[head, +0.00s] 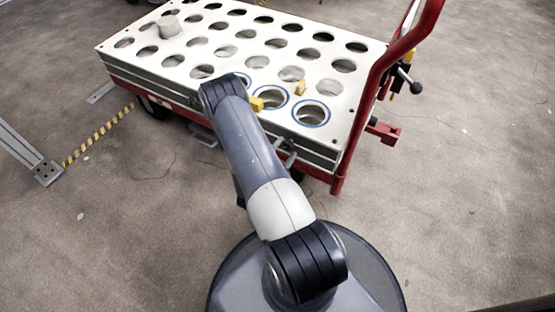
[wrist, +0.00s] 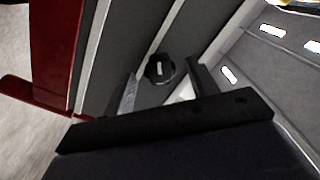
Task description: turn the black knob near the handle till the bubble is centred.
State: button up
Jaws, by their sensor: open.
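A round black knob (wrist: 160,68) with a pale mark on its face sits on a grey panel in the wrist view. My gripper (wrist: 162,78) is open, with one finger on the left of the knob and one on the right. The knob shows between the fingertips; I cannot tell whether either finger touches it. In the head view my arm hides the knob, and I cannot make out my fingers clearly. The red handle (head: 388,62) rises at the right end of the cart. I see no bubble in either view.
A black-ended lever (head: 411,80) sticks out right of the handle. A dark red bar (wrist: 55,50) stands left in the wrist view. The floor around is mostly clear.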

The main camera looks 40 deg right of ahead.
jog(key=p+v, duration=0.2)
jog(key=v, duration=0.8)
dwell(0.6)
jog(key=shift+b+x, duration=1.15)
jog(key=shift+x, duration=4.2)
jog(key=shift+a, duration=0.1)
